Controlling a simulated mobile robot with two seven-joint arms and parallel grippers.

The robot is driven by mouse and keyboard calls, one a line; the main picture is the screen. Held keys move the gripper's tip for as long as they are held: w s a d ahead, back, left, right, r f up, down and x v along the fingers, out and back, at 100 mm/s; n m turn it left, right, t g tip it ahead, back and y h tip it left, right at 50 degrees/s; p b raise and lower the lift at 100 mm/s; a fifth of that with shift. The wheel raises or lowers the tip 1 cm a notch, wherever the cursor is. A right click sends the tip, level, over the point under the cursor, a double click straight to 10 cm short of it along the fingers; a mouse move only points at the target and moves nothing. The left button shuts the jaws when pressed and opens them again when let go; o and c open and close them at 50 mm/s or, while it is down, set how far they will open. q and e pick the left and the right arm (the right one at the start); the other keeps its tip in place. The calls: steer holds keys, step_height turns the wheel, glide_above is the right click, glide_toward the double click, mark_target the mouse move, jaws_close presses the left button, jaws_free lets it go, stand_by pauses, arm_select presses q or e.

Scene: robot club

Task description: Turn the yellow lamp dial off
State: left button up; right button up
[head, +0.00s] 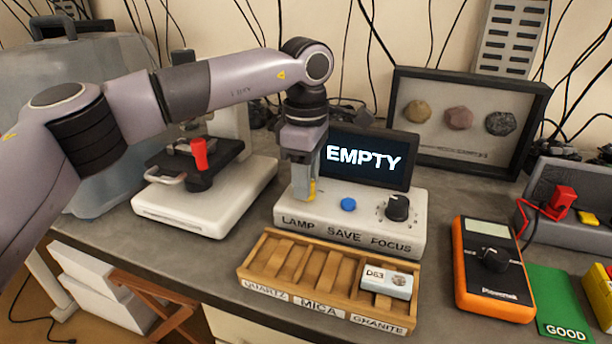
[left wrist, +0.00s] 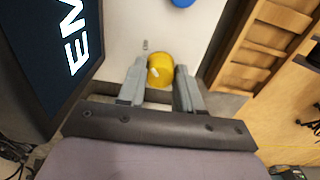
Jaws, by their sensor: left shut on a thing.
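The yellow lamp dial (head: 311,190) sits above the LAMP label at the left end of the white control box (head: 372,232). In the left wrist view the yellow dial (left wrist: 160,70) shows a small pale mark and sits between my fingertips. My left gripper (head: 305,185) points down and is shut on the dial, one finger on each side; it also shows in the left wrist view (left wrist: 161,82). The screen (head: 365,158) behind the box reads EMPTY. My right gripper is not in view.
A blue button (head: 348,204) and a black focus knob (head: 397,207) sit right of the dial. A wooden slide tray (head: 290,287) lies in front. A microscope (head: 200,205) stands left. An orange multimeter (head: 491,268) lies right.

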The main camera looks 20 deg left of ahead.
arm_select(q)
steer(key=n+p, duration=0.1)
steer(key=n, duration=0.2)
steer(key=shift+r, duration=0.1)
steer(key=n, duration=0.5)
steer(key=shift+p, duration=0.35)
steer(key=n, duration=0.5)
steer(key=shift+n, duration=2.3)
steer(key=o, duration=1)
steer(key=shift+o, duration=0.2)
